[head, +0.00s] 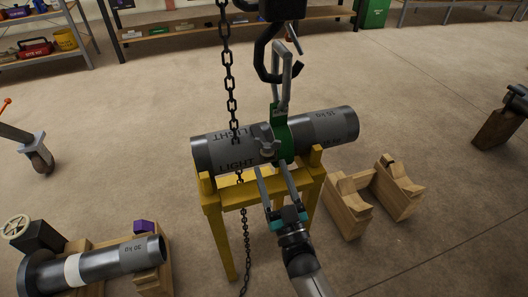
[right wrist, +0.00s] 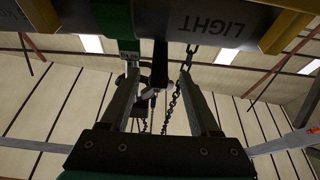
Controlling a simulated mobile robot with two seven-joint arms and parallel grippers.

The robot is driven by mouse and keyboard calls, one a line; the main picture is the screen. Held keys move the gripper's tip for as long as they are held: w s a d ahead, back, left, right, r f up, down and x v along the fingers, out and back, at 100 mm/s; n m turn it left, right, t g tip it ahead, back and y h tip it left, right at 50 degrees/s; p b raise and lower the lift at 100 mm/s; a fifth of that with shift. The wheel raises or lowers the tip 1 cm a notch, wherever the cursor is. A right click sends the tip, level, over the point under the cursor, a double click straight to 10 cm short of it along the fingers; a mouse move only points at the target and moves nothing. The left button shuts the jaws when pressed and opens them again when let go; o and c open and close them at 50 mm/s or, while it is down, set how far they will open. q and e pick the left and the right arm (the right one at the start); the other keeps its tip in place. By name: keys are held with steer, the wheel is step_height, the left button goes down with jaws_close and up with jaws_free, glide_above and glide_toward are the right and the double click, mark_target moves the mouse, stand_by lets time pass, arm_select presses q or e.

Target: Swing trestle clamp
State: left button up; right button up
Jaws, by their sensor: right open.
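A dark grey pipe (head: 225,152) marked "LIGHT" lies across the yellow trestle (head: 240,195). A grey shackle (head: 286,80) rises from the band to a black hook (head: 262,60). My right gripper (head: 272,170) is open, its fingers pointing up at the pipe just below the grey part; contact cannot be told. In the right wrist view, the green band (right wrist: 113,18) is above the left finger, and the open fingers (right wrist: 158,78) hold nothing visible. My left gripper is out of view.
A black chain (head: 228,80) hangs in front of the pipe, left of my right gripper. Wooden cradles (head: 347,205) stand empty at right. Another pipe (head: 115,260) with a valve wheel lies on blocks at lower left.

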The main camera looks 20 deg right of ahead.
mark_target(265, 151)
steer(key=b+x, duration=0.1)
steer(key=x, duration=0.5)
steer(key=shift+w, duration=0.25)
arm_select(q)
step_height(265, 151, up, 3)
steer(key=shift+w+r, duration=0.1)
arm_select(e)
jaws_close()
stand_by(0.9)
